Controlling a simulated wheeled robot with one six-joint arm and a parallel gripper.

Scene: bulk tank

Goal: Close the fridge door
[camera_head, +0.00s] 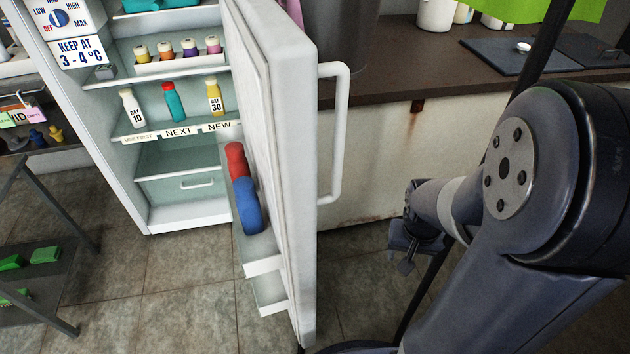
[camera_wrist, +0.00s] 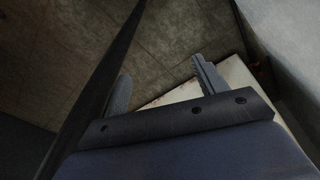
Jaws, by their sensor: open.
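The white fridge door (camera_head: 292,160) stands wide open, nearly edge-on in the head view. Its white bar handle (camera_head: 341,135) is on the right face. The door's inner side holds a red item and a blue item in a rack (camera_head: 262,252). The fridge body (camera_head: 70,85) is to the left, its shelves exposed. My gripper (camera_head: 405,252) is right of the door and lower than the handle, apart from both. In the wrist view my gripper (camera_wrist: 160,85) has its two fingers spread, with nothing between them but floor and a pale surface.
A brown counter (camera_head: 400,45) with a pale, rust-stained front (camera_head: 385,160) runs behind the door and my arm. A dark shelf rack (camera_head: 35,255) stands at the left. Tiled floor (camera_head: 180,290) is clear in front of the fridge.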

